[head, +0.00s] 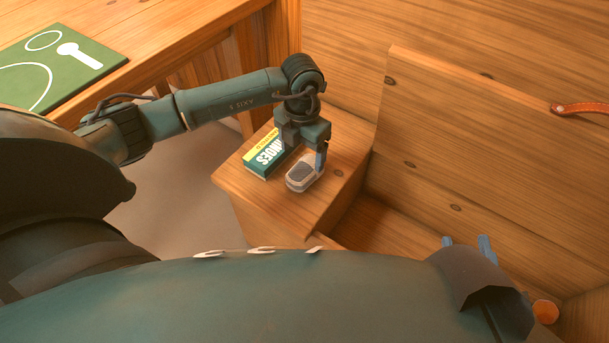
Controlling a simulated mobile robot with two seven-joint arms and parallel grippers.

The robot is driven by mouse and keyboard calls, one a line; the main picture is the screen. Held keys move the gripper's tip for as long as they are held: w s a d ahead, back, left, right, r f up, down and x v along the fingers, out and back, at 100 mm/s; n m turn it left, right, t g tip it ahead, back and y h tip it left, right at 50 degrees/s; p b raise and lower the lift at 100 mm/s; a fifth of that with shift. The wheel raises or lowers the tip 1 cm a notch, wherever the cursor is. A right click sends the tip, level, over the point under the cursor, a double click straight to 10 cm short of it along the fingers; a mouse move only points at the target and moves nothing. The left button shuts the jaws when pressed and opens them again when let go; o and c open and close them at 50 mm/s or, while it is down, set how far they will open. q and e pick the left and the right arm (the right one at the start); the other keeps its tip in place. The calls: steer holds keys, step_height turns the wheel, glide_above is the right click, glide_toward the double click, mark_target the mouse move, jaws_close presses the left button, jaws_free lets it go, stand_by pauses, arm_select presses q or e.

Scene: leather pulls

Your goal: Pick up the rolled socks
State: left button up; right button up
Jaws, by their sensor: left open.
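A small rounded light grey bundle with a darker grey patch (304,174) lies on the wooden ledge; it looks most like the rolled socks, though its small size leaves some doubt. My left gripper (305,154) points down just above and behind it, open. One blue fingertip comes down at the bundle's far right edge; I cannot tell whether it touches. My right gripper (467,245) shows only as two blue fingertips, apart, beyond my dark arm cover at the lower right. The rest of it is hidden, and nothing shows between the tips.
A green, white and yellow box (266,158) lies beside the bundle on the ledge (340,170). A raised wooden lid (470,130) with a leather pull (580,108) stands over an open compartment. An orange round thing (545,311) is partly hidden. A green board (60,66) lies on the table.

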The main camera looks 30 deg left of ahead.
mark_target(302, 168)
arm_select(q)
step_height(302, 168, down, 3)
steer(key=shift+f+b, duration=0.15)
steer(key=shift+b, duration=0.2)
step_height(302, 168, down, 5)
steer(key=shift+s+d+r+b, duration=0.1)
steer(key=shift+s+b, duration=0.05)
steer(key=shift+b, duration=0.8)
steer(key=c, duration=1.1)
arm_select(e)
steer(key=shift+a+n+t+y, duration=0.3)
steer(key=shift+a+t+y, duration=0.15)
steer(key=shift+y, duration=0.25)
